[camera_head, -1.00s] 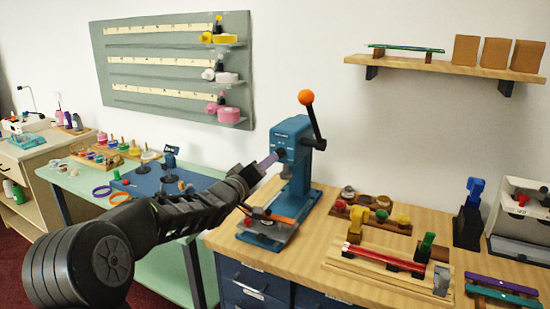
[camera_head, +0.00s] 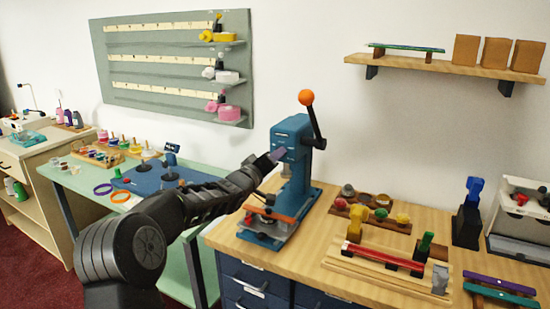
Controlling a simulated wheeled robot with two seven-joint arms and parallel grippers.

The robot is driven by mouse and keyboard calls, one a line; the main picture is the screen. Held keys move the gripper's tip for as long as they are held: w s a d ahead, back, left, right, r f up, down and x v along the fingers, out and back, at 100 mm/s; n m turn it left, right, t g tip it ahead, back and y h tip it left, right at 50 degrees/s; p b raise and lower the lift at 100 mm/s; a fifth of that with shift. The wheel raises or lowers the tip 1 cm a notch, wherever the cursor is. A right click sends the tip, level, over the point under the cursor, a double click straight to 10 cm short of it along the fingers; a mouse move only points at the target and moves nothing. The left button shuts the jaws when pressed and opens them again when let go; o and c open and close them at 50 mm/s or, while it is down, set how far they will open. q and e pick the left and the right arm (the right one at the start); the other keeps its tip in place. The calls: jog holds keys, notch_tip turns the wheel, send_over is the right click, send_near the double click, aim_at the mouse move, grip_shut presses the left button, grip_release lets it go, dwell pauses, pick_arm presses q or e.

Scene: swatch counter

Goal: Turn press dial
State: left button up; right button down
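The blue press (camera_head: 291,165) stands on the left part of the wooden bench. It has a lever with an orange ball knob (camera_head: 306,97) on its right side and an orange-red bar across its base. My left arm comes in from the lower left, and its gripper (camera_head: 277,154) is at the front of the press head. A small purple-grey part shows at the fingertips. The dial cannot be clearly made out; the gripper may be covering it. Whether the fingers touch or grip anything is too small to tell. My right gripper is not in view.
A wooden tray of small round parts (camera_head: 372,208) and a wooden jig with a red bar (camera_head: 385,256) lie right of the press. A dark blue stand (camera_head: 468,215) is farther right. A wall shelf (camera_head: 450,67) hangs above. A green table (camera_head: 75,181) stands at left.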

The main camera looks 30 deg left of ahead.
pick_arm(q)
grip_shut()
jog(key=shift+m, duration=0.3)
jog(key=m+b, duration=0.7)
jog(key=m, duration=1.3)
jog(key=shift+a+m+b, duration=0.1)
jog(key=shift+m+b, duration=0.2)
jog(key=shift+b, duration=0.05)
dwell(0.4)
